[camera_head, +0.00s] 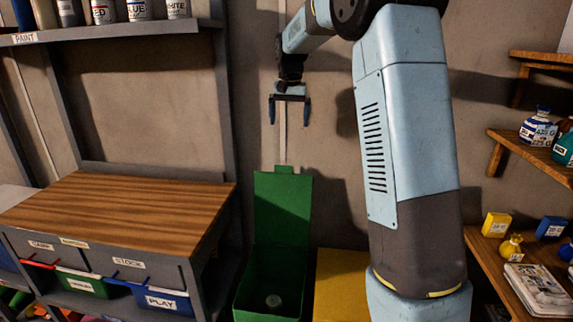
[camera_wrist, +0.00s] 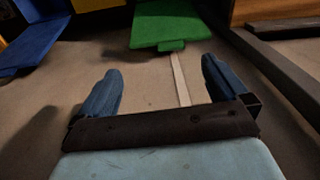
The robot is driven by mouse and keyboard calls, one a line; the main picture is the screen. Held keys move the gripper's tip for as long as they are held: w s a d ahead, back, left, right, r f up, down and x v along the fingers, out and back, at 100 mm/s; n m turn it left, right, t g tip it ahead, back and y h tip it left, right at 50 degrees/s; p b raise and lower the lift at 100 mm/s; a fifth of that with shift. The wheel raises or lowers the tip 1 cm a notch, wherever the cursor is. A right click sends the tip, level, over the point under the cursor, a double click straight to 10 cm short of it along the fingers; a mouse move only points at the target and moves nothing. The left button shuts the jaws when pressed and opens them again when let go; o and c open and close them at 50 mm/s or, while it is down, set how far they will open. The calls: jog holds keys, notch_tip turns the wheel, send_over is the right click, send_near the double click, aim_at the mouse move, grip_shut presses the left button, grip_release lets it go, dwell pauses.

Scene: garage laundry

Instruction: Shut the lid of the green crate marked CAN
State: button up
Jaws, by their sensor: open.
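No CAN marking is readable from here. My gripper (camera_head: 289,112) hangs above the lid, apart from it, with its fingers spread and nothing between them. In the wrist view my gripper (camera_wrist: 163,85) is open, and the green lid (camera_wrist: 166,24) with its tab shows beyond the fingertips.
A yellow crate or lid (camera_head: 340,285) is right of the green crate. A wood-topped bench (camera_head: 120,215) stands at left, with labelled bins below. Shelves with bottles and boxes (camera_head: 497,225) are at right. A blue panel (camera_wrist: 33,48) shows in the wrist view.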

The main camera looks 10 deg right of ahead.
jog(key=shift+m+g, duration=0.4)
jog(key=shift+g, duration=0.1)
jog(key=w+f, duration=0.4)
jog(key=w, duration=0.1)
jog(key=w+f, duration=0.2)
jog(key=shift+w, duration=0.2)
notch_tip(320, 180, down, 14)
jog(key=shift+r, duration=0.15)
jog(key=shift+c, duration=0.5)
